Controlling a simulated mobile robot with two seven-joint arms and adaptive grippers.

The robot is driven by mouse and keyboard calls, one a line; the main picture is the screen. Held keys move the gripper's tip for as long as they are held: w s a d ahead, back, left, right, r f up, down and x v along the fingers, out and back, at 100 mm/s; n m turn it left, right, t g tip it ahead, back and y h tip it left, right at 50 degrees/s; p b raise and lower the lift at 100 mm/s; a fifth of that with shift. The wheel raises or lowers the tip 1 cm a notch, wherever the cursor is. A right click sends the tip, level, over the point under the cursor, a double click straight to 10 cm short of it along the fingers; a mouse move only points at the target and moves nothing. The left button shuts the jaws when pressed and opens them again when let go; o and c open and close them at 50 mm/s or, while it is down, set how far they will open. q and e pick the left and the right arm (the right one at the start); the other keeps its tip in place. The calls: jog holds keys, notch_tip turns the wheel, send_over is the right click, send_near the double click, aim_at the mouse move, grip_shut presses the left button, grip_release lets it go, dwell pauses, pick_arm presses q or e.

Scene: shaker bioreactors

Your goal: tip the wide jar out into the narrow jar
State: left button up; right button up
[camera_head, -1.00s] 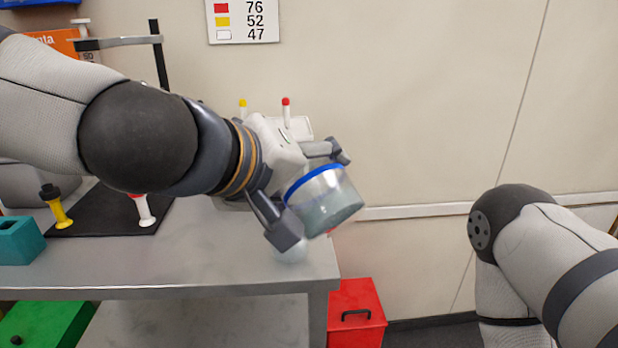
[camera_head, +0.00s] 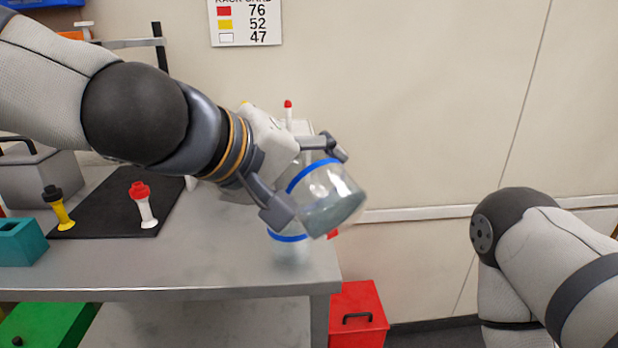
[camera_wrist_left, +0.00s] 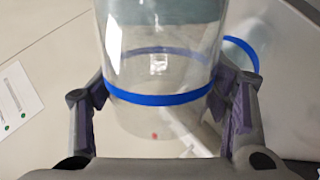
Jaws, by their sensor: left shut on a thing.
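My left gripper (camera_head: 308,178) is shut on the wide jar (camera_head: 336,196), a clear vessel with a blue band. The jar is held tilted above the table's right end, with greyish contents along its lower side. In the left wrist view the wide jar (camera_wrist_left: 165,45) sits between the fingers. The narrow jar (camera_head: 291,252), clear with a blue rim, stands on the table just below the left gripper, its upper part partly hidden. Its blue rim (camera_wrist_left: 243,52) shows beside the wide jar in the left wrist view. My right gripper is out of view.
The metal table (camera_head: 200,265) ends just right of the narrow jar. A black mat (camera_head: 110,215) carries a yellow piece (camera_head: 64,215) and a red-topped white piece (camera_head: 145,208). A teal block (camera_head: 20,243) is at left. A red box (camera_head: 357,315) stands below the table's right end.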

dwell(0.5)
pick_arm(q)
jog(key=shift+a, duration=0.1)
jog(key=shift+w+r+n+g, duration=0.2)
jog(key=shift+w+n+g, duration=0.1)
jog(key=shift+n+g, duration=0.1)
jog(key=shift+a+f, duration=0.1)
jog(key=shift+g+h, duration=0.3)
dwell(0.5)
jog(key=shift+w+a+n+g, duration=0.15)
jog(key=shift+w+n+g, duration=0.1)
jog(key=shift+n+g, duration=0.3)
dwell(0.7)
jog(key=shift+w+a+n+g+h, duration=0.2)
jog(key=shift+w+n+g+h, duration=0.15)
jog(key=shift+n+g+h, duration=0.15)
